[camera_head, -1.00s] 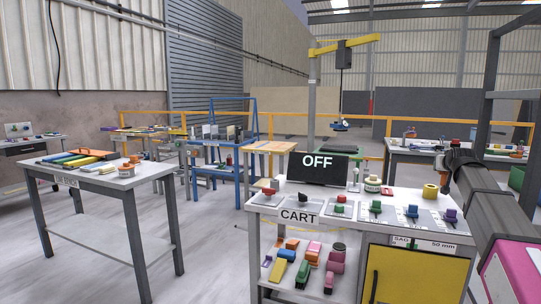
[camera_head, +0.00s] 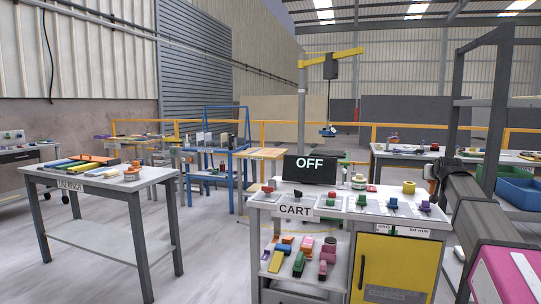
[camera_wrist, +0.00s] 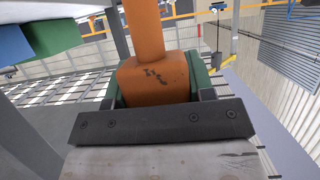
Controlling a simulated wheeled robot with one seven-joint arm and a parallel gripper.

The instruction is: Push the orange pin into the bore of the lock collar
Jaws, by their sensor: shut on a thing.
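The orange pin (camera_wrist: 154,78) fills the middle of the wrist view. It has a blocky, scuffed head and a round shaft that runs out of the top of the picture. My gripper (camera_wrist: 156,88) is shut on the head, with a green pad on either side.
A cart (camera_head: 350,213) with knobs, a yellow door and an OFF screen (camera_head: 309,170) stands ahead. A grey table (camera_head: 95,178) stands at left. Open floor lies between table and cart.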

